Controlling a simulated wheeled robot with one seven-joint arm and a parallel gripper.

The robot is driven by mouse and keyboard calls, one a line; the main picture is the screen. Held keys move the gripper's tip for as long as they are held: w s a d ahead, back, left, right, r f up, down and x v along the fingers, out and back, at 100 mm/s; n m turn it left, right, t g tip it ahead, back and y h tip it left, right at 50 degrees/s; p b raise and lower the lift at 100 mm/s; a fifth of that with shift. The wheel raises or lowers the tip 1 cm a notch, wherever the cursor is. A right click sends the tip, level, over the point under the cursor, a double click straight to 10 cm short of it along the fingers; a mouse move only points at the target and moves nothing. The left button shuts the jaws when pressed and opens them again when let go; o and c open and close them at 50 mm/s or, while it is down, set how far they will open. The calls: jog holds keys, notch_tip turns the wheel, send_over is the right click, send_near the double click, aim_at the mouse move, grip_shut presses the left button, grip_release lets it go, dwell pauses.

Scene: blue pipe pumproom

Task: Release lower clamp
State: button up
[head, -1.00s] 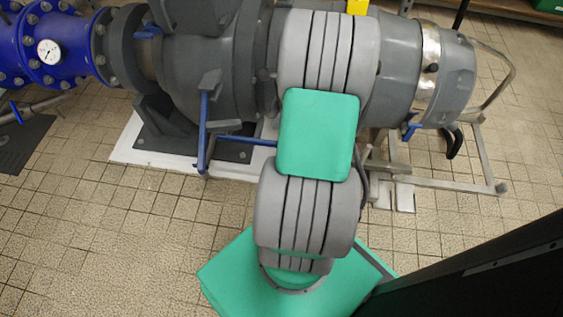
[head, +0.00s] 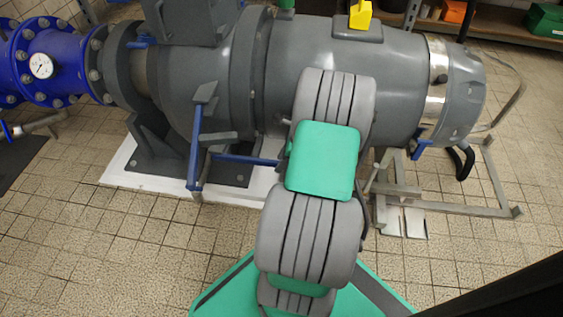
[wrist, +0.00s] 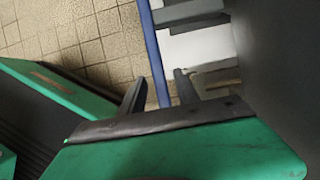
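A blue bar (wrist: 152,50) runs down the wrist view and passes between the two dark fingers of my gripper (wrist: 160,86). The fingers are apart; I cannot tell whether either touches the bar. In the head view, an upright blue lever (head: 195,150) and a blue cross bar (head: 245,160) stand before the grey pump (head: 335,85). A blue handle (head: 421,137) sits under the steel band at the pump's right end. I cannot tell which is the lower clamp. My gripper is hidden in the head view by my arm.
A blue pipe with a gauge (head: 41,65) joins the pump at left. A metal floor frame (head: 465,208) stands at right. A yellow block (head: 360,14) tops the pump. Shelves stand at the back. Tiled floor (head: 140,235) is free at front left.

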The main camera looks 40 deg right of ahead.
grip_shut()
dwell(1.3)
